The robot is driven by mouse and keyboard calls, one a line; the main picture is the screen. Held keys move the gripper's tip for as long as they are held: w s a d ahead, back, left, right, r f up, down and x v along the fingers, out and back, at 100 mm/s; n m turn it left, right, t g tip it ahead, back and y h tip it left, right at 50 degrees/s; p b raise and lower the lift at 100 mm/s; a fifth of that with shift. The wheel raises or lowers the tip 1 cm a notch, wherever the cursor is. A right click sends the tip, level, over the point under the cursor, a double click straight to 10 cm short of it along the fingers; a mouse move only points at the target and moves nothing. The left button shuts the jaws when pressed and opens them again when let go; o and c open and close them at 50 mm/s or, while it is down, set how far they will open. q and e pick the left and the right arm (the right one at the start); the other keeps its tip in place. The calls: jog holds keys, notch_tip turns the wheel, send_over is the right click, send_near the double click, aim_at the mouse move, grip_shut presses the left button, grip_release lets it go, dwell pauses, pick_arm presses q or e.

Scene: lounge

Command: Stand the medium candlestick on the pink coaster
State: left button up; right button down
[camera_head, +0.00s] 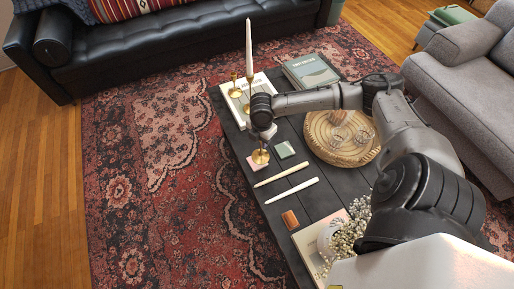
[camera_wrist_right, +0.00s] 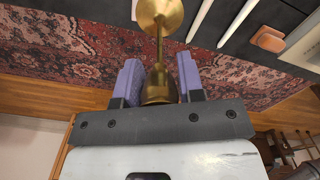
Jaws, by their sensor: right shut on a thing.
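My right gripper (camera_head: 264,138) is shut on a brass candlestick (camera_head: 261,157), seemingly the medium one. In the right wrist view, the purple fingers of the right gripper (camera_wrist_right: 160,82) stand either side of the candlestick's cup, and its stem (camera_wrist_right: 160,50) leads to a round base. The candlestick is upright over the pink coaster (camera_head: 252,164), whose edge shows left of the base. I cannot tell whether the base touches the coaster. Two other brass candlesticks stand at the table's far left: a short one (camera_head: 234,91) and one with a tall white candle (camera_head: 249,45). My left gripper is not in view.
A green coaster (camera_head: 284,150) lies just right of the pink one. A cream candle (camera_head: 281,175) and a white candle (camera_head: 291,190) lie nearer, then a brown coaster (camera_head: 290,219). A round wooden tray (camera_head: 322,150), books (camera_head: 310,70) and a flower vase (camera_head: 328,240) also occupy the dark table.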

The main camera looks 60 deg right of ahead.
jog(key=w, duration=0.2)
jog(key=b, duration=0.3)
send_over(257, 153)
jog(key=shift+s+a+f, duration=0.1)
jog(key=shift+f, duration=2.45)
jog(key=shift+r, duration=0.1)
jog(key=c, duration=0.7)
grip_release()
jog(key=shift+c, duration=0.2)
